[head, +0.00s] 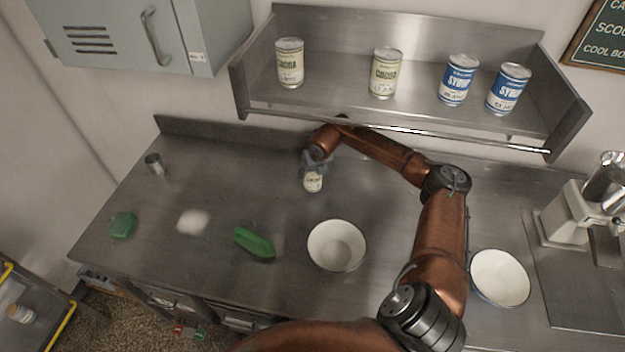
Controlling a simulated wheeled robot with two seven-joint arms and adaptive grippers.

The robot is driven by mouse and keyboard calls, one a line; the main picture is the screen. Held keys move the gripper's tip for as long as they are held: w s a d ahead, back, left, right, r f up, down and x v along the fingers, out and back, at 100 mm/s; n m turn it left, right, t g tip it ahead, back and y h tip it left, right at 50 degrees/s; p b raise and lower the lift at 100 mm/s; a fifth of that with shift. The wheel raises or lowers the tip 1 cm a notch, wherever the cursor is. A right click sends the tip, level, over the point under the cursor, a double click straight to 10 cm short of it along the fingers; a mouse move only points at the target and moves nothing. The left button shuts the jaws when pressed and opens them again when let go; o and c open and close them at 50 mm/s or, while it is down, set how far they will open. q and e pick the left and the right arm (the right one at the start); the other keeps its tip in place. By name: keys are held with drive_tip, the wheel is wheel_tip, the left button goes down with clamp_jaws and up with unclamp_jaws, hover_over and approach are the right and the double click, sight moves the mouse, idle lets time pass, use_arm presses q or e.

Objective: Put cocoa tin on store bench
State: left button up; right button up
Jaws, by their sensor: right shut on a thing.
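My right gripper (316,164) is shut on a small tin with a cream label, which I take to be the cocoa tin (313,183). The tin is upright just below the fingers, over the back middle of the steel bench (240,190). I cannot tell whether its base touches the bench top. The gripper hides the tin's upper part. My left gripper is not in view.
A wall shelf (330,95) above holds two cream tins (384,73) and two blue syrup tins (458,80). On the bench are a white bowl (337,246), green cloth (254,243), green block (122,225), white heap (192,221) and small metal cup (154,164). Another bowl (499,278) stands right.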

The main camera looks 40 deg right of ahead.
sight(312, 180)
drive_tip(key=shift+f+p, duration=0.35)
drive_tip(key=shift+f, duration=1.35)
drive_tip(key=shift+a, duration=0.1)
drive_tip(key=o, duration=1.5)
drive_tip(key=shift+f, duration=0.1)
drive_tip(key=shift+c, duration=0.2)
drive_tip(key=b+v, duration=0.1)
drive_tip(key=v, duration=0.6)
drive_tip(key=shift+s+r, duration=0.1)
drive_tip(key=shift+r, duration=0.25)
